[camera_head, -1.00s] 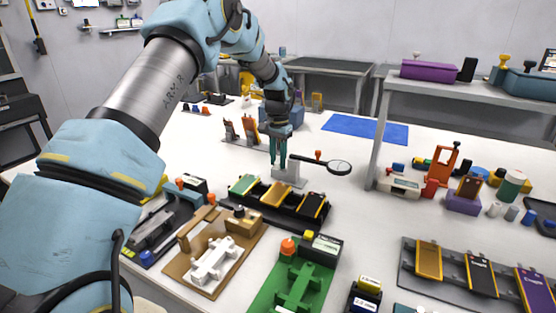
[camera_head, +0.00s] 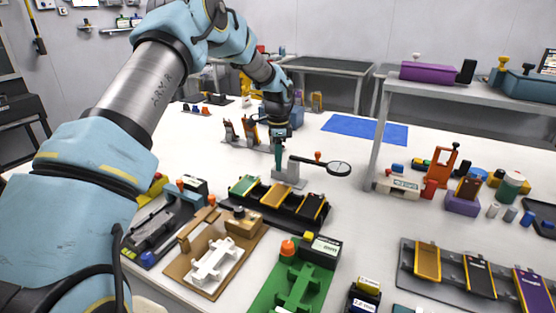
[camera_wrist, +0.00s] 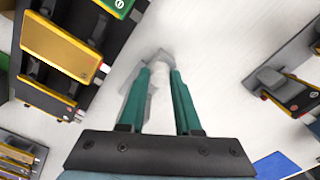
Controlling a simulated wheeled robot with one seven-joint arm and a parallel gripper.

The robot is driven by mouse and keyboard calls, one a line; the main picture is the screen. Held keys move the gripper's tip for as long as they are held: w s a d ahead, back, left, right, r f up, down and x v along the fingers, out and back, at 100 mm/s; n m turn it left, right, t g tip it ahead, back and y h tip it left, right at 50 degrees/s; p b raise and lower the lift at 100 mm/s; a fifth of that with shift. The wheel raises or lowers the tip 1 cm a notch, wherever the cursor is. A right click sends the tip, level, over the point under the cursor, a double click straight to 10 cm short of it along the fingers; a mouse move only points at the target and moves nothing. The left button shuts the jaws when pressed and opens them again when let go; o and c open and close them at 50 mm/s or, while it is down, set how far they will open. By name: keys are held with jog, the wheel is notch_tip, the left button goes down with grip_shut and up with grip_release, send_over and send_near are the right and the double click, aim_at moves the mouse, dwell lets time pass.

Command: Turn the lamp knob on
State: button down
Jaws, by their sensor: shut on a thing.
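The lamp (camera_head: 338,169) is a round magnifier with a black rim, on an arm from a pale grey stand (camera_head: 292,173), in the head view. A small orange-red piece (camera_head: 318,155) stands up from its arm. My gripper (camera_head: 278,168) points down at the left side of the stand. In the wrist view my gripper (camera_wrist: 158,72) has its two green fingers closed on a small pale piece (camera_wrist: 160,73), which looks like the lamp knob. The fingers hide most of it, and its turn angle cannot be told. The lens is out of the wrist view.
A black rack of pouch cells (camera_head: 272,200) stands close in front of the stand. Upright orange and dark holders (camera_head: 240,132) are behind left. A blue mat (camera_head: 365,129) lies behind right.

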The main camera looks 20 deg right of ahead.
jog(key=shift+m, duration=0.6)
jog(key=c, duration=0.9)
grip_release()
notch_tip(320, 180, up, 11)
jog(key=b, duration=0.2)
jog(key=a+n, duration=0.7)
jog(key=a, duration=0.8)
jog(key=s+a+f+n, duration=0.1)
jog(key=s+a+n, duration=0.6)
jog(key=a, duration=0.5)
jog(key=s+a+f+n+t, duration=0.1)
jog(key=s+a+f+n, duration=0.1)
jog(key=s+a+n, duration=0.5)
jog(key=s+a, duration=0.4)
jog(key=a, duration=0.2)
jog(key=shift+a+n+t, duration=0.25)
jog(key=shift+n+t, duration=0.05)
jog(key=shift+n, duration=0.1)
